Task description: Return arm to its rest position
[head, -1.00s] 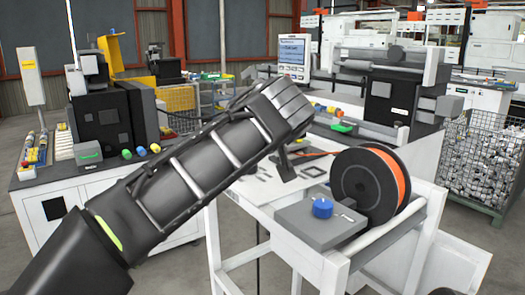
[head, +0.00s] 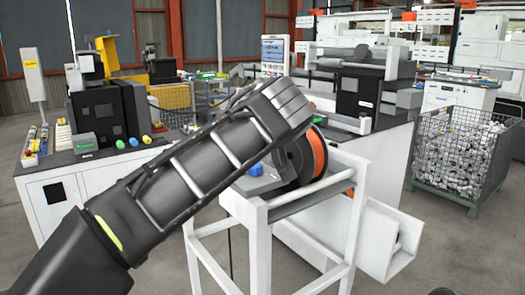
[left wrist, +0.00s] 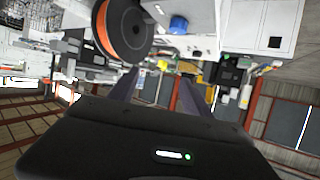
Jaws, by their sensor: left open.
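My left arm (head: 200,170) reaches in from the lower left of the head view, raised and slanting up to the right. Its wrist end (head: 285,108) overlaps the spool stand in the picture. The fingers are hidden in the head view. In the left wrist view my left gripper (left wrist: 160,82) shows two dark fingers spread apart with nothing between them.
A white stand (head: 265,208) carries a black and orange spool (head: 318,155) and a blue knob (head: 255,169), also visible in the left wrist view. A wire crate (head: 458,150) stands right. A machine bench (head: 100,170) is at left. Grey floor shows at lower right.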

